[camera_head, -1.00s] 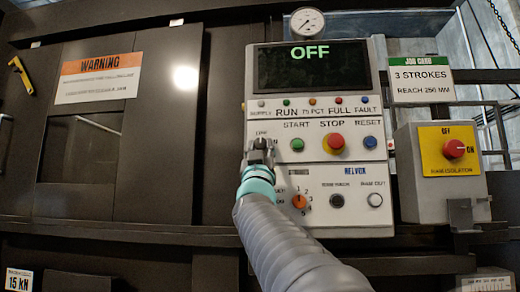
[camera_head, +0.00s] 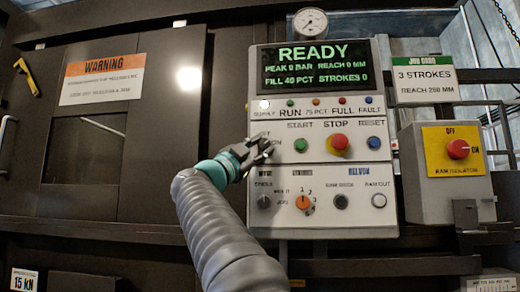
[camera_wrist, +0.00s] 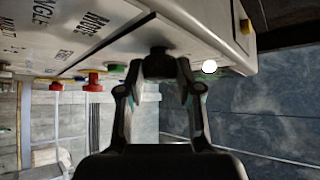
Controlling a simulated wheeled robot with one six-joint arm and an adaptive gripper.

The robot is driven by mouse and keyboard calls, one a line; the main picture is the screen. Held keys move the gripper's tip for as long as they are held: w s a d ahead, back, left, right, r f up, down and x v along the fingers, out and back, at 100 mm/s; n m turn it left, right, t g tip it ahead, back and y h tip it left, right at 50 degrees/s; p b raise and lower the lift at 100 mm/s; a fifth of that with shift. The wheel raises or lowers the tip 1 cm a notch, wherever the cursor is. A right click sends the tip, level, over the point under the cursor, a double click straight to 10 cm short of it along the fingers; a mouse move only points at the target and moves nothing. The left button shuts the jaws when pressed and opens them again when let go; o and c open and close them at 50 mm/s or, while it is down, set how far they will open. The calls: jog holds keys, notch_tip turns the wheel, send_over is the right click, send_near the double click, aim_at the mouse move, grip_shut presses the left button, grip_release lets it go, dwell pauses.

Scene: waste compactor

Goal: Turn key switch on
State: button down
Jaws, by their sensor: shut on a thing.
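The key switch sits at the left of the white control panel (camera_head: 262,218), beside the START button. In the head view my gripper (camera_head: 264,147) covers most of it. In the wrist view the dark key switch (camera_wrist: 158,63) is between the fingertips of my gripper (camera_wrist: 158,70), which is shut on it. The key's exact angle is hidden. The display (camera_head: 315,67) reads READY in green, with peak, reach, fill and strokes values. The supply lamp (camera_head: 264,104) glows white and also shows in the wrist view (camera_wrist: 209,66).
Green START (camera_head: 300,145), red STOP (camera_head: 338,142) and blue RESET (camera_head: 374,143) buttons lie to the right. An orange selector (camera_head: 303,203) and a dark mode knob (camera_head: 264,202) are below. The red-knobbed isolator box (camera_head: 416,200) stands farther right.

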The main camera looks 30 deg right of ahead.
jog(key=shift+w+a+r+m+g, duration=0.1)
jog(key=shift+m+g, duration=0.8)
jog(key=shift+m, duration=0.1)
jog(key=shift+y, duration=0.3)
jog(key=shift+m, duration=0.3)
jog(key=c, duration=0.8)
grip_release()
jog(key=shift+o, duration=0.2)
jog(key=shift+a, duration=0.1)
jog(key=v, duration=1.2)
